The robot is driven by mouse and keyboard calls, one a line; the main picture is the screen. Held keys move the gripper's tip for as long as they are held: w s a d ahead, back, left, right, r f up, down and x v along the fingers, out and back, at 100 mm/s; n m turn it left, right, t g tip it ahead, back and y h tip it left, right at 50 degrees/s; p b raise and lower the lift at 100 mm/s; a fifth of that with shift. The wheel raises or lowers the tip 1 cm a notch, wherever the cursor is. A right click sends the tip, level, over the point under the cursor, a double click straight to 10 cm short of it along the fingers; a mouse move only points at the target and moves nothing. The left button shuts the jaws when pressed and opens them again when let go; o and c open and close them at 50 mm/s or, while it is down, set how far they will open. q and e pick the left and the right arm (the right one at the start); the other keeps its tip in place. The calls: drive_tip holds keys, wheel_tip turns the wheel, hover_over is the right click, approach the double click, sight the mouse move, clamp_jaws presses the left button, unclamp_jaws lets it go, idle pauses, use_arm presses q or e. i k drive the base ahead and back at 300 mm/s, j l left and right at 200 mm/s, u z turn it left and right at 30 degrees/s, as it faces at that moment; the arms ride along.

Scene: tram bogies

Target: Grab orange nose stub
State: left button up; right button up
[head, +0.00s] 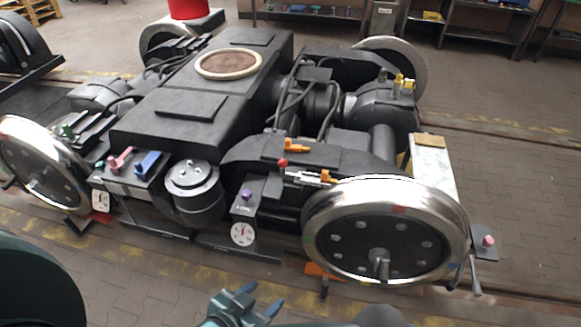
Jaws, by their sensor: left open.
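Several small orange parts show on the bogie. One orange part (296,146), a block with a short stub, lies on top of the dark side frame behind the front right wheel. A smaller orange piece (326,177) sits at the end of a silver fitting, close above that wheel's rim. I cannot tell for sure which of them is the orange nose stub. My left gripper (259,298) is at the bottom edge, with its blue fingers apart and empty. It is in front of the bogie and well short of the orange parts. My right gripper is not in view.
The large steel wheel (385,230) stands between the front floor and the side frame. An orange piece (318,270) lies low by it. A red knob (282,162), a purple knob (247,195) and a round gauge (242,235) are nearby. The front floor is mostly clear.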

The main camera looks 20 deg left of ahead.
sight(325, 178)
drive_tip(key=i+j+z, duration=0.25)
drive_tip(key=i+z, duration=0.2)
drive_tip(key=i+j+z, duration=0.3)
drive_tip(key=z, duration=0.2)
